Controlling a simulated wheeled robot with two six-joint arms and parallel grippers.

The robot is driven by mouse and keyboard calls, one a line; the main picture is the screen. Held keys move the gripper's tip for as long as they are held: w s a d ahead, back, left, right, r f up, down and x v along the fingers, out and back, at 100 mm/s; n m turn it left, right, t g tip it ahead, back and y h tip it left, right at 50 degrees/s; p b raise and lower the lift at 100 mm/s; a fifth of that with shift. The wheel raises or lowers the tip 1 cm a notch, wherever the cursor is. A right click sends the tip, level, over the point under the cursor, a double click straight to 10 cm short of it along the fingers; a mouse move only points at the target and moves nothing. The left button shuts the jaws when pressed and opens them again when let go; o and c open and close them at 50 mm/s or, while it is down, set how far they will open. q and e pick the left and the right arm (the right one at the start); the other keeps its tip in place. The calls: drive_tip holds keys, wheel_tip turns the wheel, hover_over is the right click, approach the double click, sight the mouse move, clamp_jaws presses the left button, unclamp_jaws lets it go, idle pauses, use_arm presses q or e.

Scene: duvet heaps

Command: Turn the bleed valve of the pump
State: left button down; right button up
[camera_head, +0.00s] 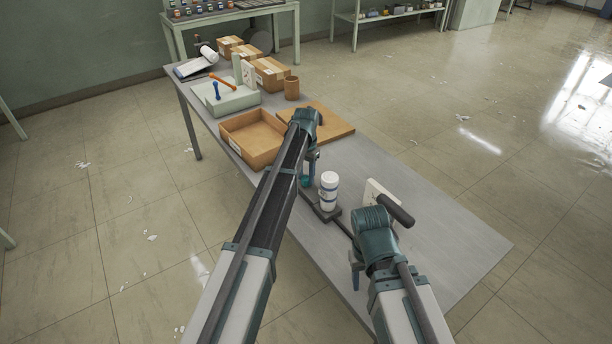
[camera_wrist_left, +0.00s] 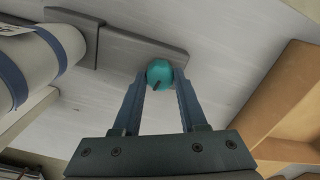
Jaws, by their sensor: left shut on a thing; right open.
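A teal round knob (camera_wrist_left: 160,73) with a dark mark on it sits on a flat grey base plate (camera_wrist_left: 150,47). My left gripper (camera_wrist_left: 160,80) is shut on this knob, one finger on each side. In the head view the knob (camera_head: 306,181) is partly hidden by my left gripper (camera_head: 311,168). A white cylinder with blue bands (camera_head: 329,190) stands upright beside it on the dark base, and it fills the left of the wrist view (camera_wrist_left: 38,62). My right gripper (camera_head: 355,274) is open and low near the table's front edge; its fingers show only partly.
An open cardboard tray (camera_head: 233,138) and a brown board (camera_head: 335,122) lie beyond my left gripper. A pale green box with blue and orange handles (camera_head: 235,102), a brown cup (camera_head: 292,88) and several cartons (camera_head: 268,76) stand further back. The grey table (camera_head: 440,235) is clear at right.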

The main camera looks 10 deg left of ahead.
sight(306, 178)
use_arm(q)
drive_tip(key=n, duration=0.5)
drive_tip(key=shift+n, duration=0.4)
drive_tip(key=n, duration=0.5)
drive_tip(key=shift+n, duration=0.3)
drive_tip(key=shift+c, duration=2.2)
unclamp_jaws()
drive_tip(key=shift+r, duration=0.1)
use_arm(e)
drive_tip(key=shift+r, duration=0.1)
use_arm(q)
wheel_tip(306, 178, up, 14)
drive_tip(key=p, duration=1.4)
drive_tip(key=shift+f, duration=0.2)
use_arm(e)
wheel_tip(306, 178, up, 14)
drive_tip(key=shift+f, duration=0.2)
